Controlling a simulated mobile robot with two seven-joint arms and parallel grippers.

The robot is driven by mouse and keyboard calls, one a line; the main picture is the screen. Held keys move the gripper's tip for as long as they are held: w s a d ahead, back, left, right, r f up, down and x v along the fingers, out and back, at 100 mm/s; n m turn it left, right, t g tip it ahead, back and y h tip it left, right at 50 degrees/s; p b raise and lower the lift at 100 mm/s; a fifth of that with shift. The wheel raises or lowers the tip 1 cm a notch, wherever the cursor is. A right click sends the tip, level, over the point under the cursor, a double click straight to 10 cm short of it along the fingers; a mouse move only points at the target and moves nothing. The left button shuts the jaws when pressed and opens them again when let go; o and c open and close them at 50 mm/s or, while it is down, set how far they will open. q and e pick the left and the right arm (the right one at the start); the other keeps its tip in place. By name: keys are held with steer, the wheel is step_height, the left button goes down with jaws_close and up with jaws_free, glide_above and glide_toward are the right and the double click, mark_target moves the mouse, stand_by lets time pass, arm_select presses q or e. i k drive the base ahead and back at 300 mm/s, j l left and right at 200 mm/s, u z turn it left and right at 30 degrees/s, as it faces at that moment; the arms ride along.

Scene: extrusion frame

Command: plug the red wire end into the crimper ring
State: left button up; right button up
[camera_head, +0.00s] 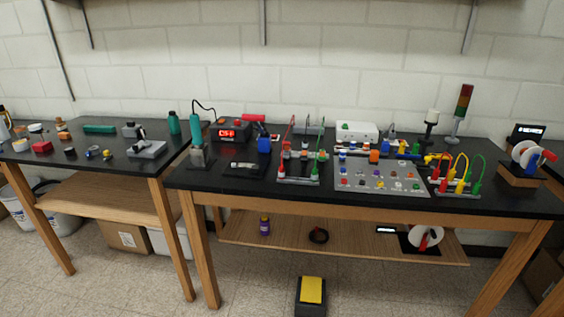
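Neither of my grippers shows in the head view. A thin red wire (289,132) rises from a small grey rack (298,181) near the middle of the right table, with a red piece (282,170) at its lower left. A looped red wire (438,160) stands in another rack at the right, beside yellow and green ones. A blue tool with a red handle (254,118), possibly the crimper, stands left of the grey rack. Its ring is too small to make out. I cannot tell which red wire end the task means.
A grey panel (382,187) with several coloured parts lies between the racks. A red-display station (233,130) stands at the back left. A spool (524,154) sits at the right end. A yellow-topped pedal (311,289) is on the floor. A second table (100,164) stands left.

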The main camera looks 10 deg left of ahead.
mark_target(281, 172)
steer(key=i, duration=1.8)
steer(key=j+u, duration=0.05)
steer(key=j, duration=0.05)
